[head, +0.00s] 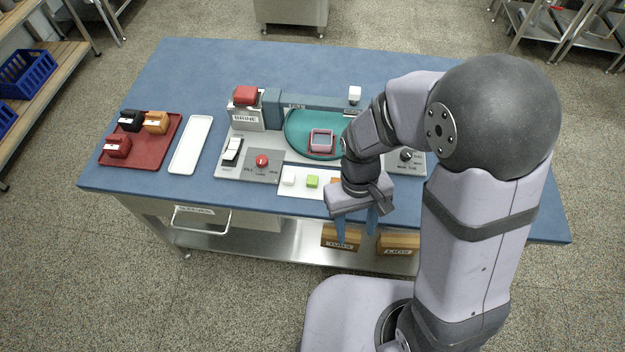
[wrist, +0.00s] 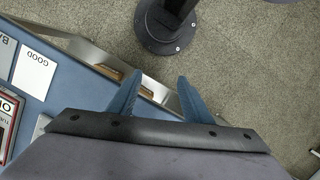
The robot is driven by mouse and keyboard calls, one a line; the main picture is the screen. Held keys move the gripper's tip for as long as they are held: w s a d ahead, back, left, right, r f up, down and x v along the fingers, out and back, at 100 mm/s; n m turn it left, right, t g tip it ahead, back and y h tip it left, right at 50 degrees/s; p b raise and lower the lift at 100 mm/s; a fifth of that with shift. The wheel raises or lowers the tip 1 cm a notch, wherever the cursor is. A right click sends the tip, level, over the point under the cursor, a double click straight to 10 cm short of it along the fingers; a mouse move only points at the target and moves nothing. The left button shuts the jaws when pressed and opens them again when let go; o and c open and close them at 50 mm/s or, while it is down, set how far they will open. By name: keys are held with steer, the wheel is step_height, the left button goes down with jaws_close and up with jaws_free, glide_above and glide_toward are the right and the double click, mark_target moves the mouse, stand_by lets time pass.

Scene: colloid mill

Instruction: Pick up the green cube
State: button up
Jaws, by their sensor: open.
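The small green cube (head: 312,181) sits on a white strip (head: 299,194) near the front edge of the blue table. My gripper (head: 356,236) is open and empty, fingers pointing down, to the right of the green cube and over the table's front edge. In the wrist view my gripper's two blue fingers (wrist: 158,95) stand apart with nothing between them. The green cube is not visible in the wrist view.
A control panel with a red knob (head: 262,160) and a teal round dish (head: 296,141) lies behind the cubes. A white tray (head: 191,145) and a red tray (head: 168,146) with several blocks are at left. Wooden boxes (head: 341,237) sit on the lower shelf.

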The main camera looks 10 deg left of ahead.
mark_target(312, 179)
steer(key=shift+n, duration=0.3)
steer(key=w+a, duration=0.2)
steer(key=w+a+f, duration=0.1)
steer(key=w+a, duration=0.1)
steer(key=w+a+f, duration=0.1)
steer(key=w+a, duration=0.1)
steer(key=shift+a, duration=0.3)
steer(key=shift+m+t, duration=0.4)
steer(key=shift+t, duration=0.1)
steer(key=w+a, duration=0.1)
steer(key=w, duration=0.1)
steer(key=w+a, duration=0.1)
steer(key=shift+w+a+r, duration=0.1)
steer(key=shift+w+a, duration=0.05)
steer(key=shift+w, duration=0.2)
steer(key=w+a+r+m, duration=0.1)
steer(key=w, duration=0.1)
steer(key=w+a+r+m+t, duration=0.1)
steer(key=w+r, duration=0.1)
steer(key=w+a+r+y, duration=0.1)
steer(key=w, duration=0.1)
steer(key=shift+w+a+r+m, duration=0.15)
steer(key=shift+w+a+m, duration=0.15)
steer(key=shift+w+m, duration=0.1)
steer(key=shift+s+d+m, duration=0.15)
steer(key=shift+s+m, duration=0.15)
steer(key=shift+m, duration=0.6)
